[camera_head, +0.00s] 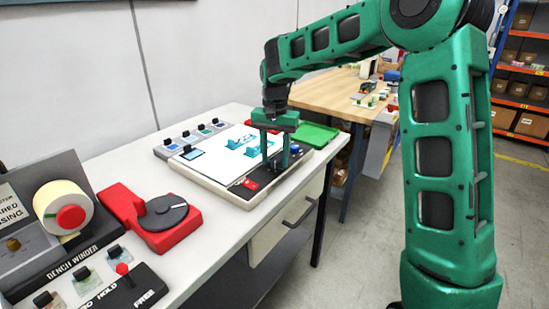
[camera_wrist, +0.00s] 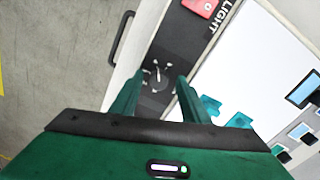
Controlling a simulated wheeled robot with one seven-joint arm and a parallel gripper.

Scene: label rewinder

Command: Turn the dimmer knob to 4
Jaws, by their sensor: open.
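The light box (camera_head: 215,181) lies on the bench with a bright white top and a dark control strip along its front edge. In the wrist view, the dimmer knob (camera_wrist: 157,74) is a small dark dial with pale marks around it on that strip. Its setting is too small to read. My gripper (camera_head: 275,166) points down over the strip with its two fingers apart. In the wrist view, the open gripper (camera_wrist: 159,78) has one finger on each side of the dial. I cannot tell whether they touch it. In the head view the fingers largely hide the knob.
A red switch (camera_head: 249,184) sits on the same strip, by the word LIGHT. Teal pieces (camera_head: 240,142) lie on the white top, close to my fingers. A red unit with a dark disc (camera_head: 163,212) and a bench winder (camera_head: 65,210) stand nearer. A green tray (camera_head: 315,135) lies behind.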

